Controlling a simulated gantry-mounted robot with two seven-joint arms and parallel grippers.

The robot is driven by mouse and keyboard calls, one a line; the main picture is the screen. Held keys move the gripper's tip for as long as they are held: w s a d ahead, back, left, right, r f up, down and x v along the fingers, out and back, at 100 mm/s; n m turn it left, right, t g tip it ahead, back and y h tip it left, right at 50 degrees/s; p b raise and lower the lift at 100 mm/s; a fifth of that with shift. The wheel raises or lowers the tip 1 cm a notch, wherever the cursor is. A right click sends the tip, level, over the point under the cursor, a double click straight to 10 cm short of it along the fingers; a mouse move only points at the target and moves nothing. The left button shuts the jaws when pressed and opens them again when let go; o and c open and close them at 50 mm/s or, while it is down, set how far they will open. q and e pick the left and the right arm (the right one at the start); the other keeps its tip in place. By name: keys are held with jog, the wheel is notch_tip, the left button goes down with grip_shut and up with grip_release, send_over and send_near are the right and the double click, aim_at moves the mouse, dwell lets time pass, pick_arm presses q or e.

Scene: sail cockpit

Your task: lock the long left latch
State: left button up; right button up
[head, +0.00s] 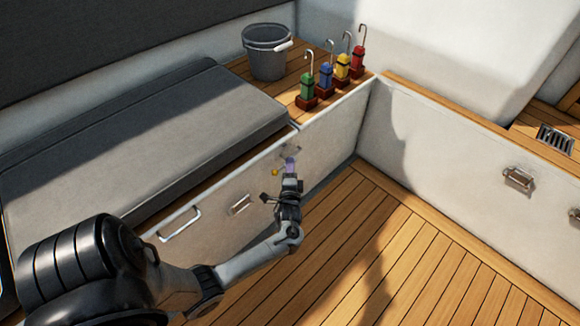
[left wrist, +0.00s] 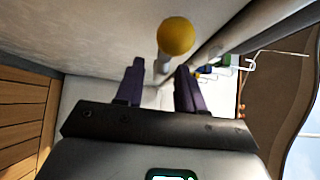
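The latch with the yellow ball knob (head: 275,172) is on the front of the left bench, by my left gripper (head: 290,165). In the left wrist view the yellow ball (left wrist: 176,36) sits on a pale rod (left wrist: 163,64). My left gripper (left wrist: 160,80) is open there, its two dark purple fingers apart. The rod shows in the gap between the fingertips, with the ball past them; I cannot tell whether they touch. Most of this latch's body is hidden or too small to make out in the head view. My right gripper is not in view.
A small metal latch (head: 241,205) and a white handle (head: 180,224) are on the bench front. A grey bucket (head: 267,52) and several coloured hooked items (head: 326,76) stand on the bench top. Another latch (head: 518,179) is on the right bench. The wooden floor (head: 390,250) is clear.

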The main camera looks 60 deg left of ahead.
pick_arm(q)
jog(key=shift+b+x, duration=0.35)
jog(key=shift+x, duration=0.65)
jog(key=shift+w+a, duration=0.15)
jog(key=shift+a, duration=0.15)
grip_shut()
